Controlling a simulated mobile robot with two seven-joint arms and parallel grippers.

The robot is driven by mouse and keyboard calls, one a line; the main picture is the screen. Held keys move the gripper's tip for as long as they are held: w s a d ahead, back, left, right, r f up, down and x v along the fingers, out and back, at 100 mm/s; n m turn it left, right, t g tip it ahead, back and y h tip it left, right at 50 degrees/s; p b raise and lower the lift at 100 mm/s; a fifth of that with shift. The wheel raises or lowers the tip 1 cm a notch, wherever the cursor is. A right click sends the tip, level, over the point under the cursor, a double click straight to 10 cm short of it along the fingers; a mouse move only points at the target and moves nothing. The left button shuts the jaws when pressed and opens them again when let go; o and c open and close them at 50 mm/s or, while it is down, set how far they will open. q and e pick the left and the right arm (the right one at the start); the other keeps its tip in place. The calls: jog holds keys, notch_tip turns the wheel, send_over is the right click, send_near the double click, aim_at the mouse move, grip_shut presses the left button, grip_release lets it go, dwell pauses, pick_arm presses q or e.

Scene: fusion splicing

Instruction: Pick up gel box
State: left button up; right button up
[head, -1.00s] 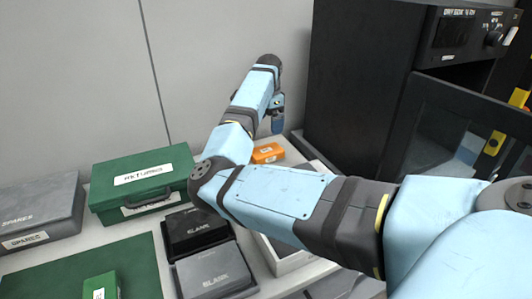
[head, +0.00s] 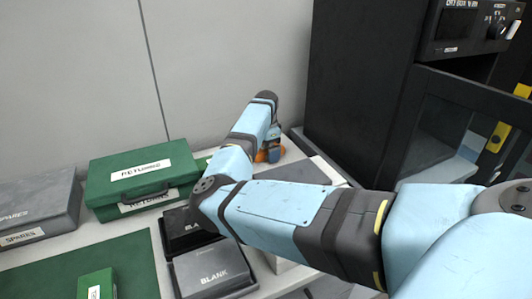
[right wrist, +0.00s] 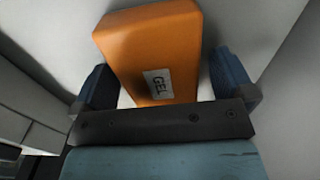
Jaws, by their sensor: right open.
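The gel box is an orange block (right wrist: 150,45) with a white label reading GEL in the right wrist view. In the head view only slivers of the gel box (head: 261,157) show at the back of the table, the rest hidden behind my right gripper (head: 273,150). In the right wrist view my right gripper (right wrist: 163,82) is open, one blue finger on each side of the box. A gap shows between the box and the right finger; the left finger is close to its side. My left gripper is not in view.
A green labelled case (head: 140,180), a grey SPARES box (head: 35,210) and black and grey BLANK boxes (head: 210,272) stand to the left. A small green box (head: 97,284) is on a green mat (head: 135,255). A large black cabinet (head: 360,80) stands at right.

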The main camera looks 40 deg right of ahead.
jog(key=c, duration=1.1)
jog(key=shift+r, duration=0.2)
